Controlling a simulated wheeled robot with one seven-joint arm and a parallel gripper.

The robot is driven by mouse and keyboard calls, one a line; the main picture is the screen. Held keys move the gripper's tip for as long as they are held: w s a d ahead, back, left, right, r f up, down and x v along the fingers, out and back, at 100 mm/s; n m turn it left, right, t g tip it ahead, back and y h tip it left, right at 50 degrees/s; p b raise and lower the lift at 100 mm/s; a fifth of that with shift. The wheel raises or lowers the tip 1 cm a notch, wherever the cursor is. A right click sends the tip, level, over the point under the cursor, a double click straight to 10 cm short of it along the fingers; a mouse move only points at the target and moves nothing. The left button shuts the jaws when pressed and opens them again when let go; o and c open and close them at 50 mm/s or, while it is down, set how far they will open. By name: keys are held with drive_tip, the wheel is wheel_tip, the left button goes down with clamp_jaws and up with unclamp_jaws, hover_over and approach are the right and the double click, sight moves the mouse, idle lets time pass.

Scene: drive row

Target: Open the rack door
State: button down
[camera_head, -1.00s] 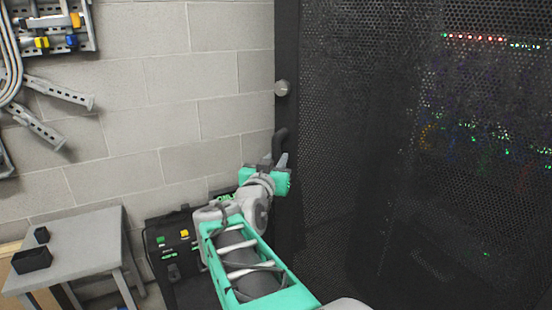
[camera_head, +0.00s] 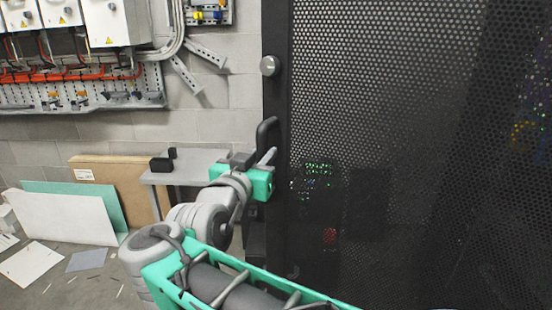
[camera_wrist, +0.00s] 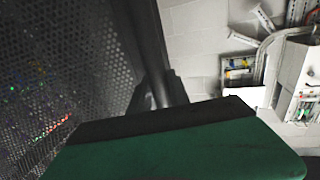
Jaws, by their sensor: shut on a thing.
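The rack door (camera_head: 410,150) is a dark perforated panel filling the right of the head view, with a dark frame strip along its left edge. Its black handle (camera_head: 266,132) stands out from that strip below a round silver knob (camera_head: 269,66). My gripper (camera_head: 261,158) is shut on the lower part of the handle. In the wrist view the handle (camera_wrist: 149,45) runs down between my fingers (camera_wrist: 163,92), with the door mesh (camera_wrist: 60,70) to the left. The door's far side is out of view; I cannot tell exactly how far it stands open.
A small grey table (camera_head: 195,165) stands left of the handle, partly behind my arm. Boards (camera_head: 70,215) lean at the left wall, with papers on the floor (camera_head: 75,285). Electrical boxes (camera_head: 115,22) hang on the block wall.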

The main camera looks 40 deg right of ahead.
drive_tip(key=shift+s+a, duration=0.35)
drive_tip(key=shift+a, duration=0.05)
drive_tip(key=c, duration=1.4)
unclamp_jaws()
drive_tip(key=shift+a, duration=0.1)
drive_tip(key=shift+c, duration=0.2)
drive_tip(key=shift+o, duration=1)
drive_tip(key=shift+a, duration=0.15)
